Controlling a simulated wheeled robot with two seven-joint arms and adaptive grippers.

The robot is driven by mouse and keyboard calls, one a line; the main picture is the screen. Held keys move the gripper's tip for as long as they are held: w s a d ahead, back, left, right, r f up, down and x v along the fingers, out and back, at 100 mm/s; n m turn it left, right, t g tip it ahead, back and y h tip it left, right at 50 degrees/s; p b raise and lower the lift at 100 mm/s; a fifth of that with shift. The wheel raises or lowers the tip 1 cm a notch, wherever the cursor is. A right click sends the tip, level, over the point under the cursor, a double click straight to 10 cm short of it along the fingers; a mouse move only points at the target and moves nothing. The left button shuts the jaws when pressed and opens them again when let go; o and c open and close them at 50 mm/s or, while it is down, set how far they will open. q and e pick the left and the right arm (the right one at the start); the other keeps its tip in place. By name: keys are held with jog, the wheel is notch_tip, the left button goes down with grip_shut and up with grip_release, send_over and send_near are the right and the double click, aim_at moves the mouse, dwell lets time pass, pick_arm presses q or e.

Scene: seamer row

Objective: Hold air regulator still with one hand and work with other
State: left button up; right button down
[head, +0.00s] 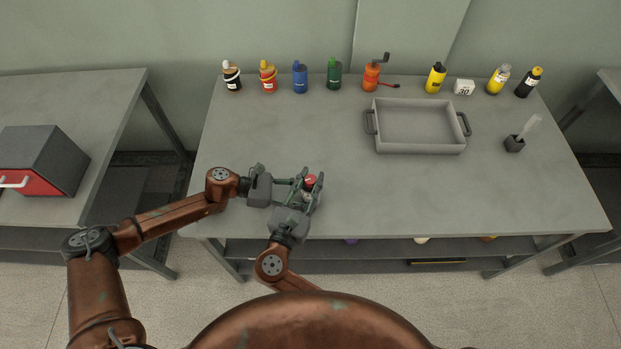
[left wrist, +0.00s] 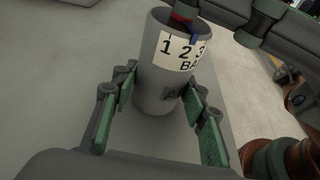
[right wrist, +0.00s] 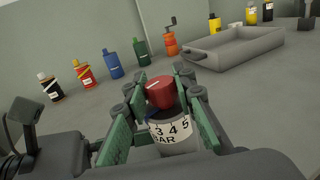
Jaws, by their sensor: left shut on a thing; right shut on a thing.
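The air regulator is a grey upright cylinder with a white scale band marked with numbers and "BAR" and a red knob on top. In the head view its red knob (head: 310,180) shows between my grippers near the table's front edge. My left gripper (left wrist: 160,95) is shut on the grey body (left wrist: 158,85) below the scale. My right gripper (right wrist: 160,92) is shut on the red knob (right wrist: 160,92), its green-padded fingers on either side. The scale band (right wrist: 172,132) shows 3, 4 and 5 in the right wrist view. The lower body is hidden in the head view.
An empty grey tray (head: 417,151) stands right of centre on the table (head: 260,130). Several coloured bottles and an orange cranked device (head: 371,77) line the back edge. A small dark holder (head: 514,143) stands at right. The table's middle is clear.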

jog(key=shift+d+h, duration=0.1)
jog(key=shift+h, duration=0.4)
jog(key=c, duration=1.6)
grip_release()
jog(key=shift+y, duration=0.5)
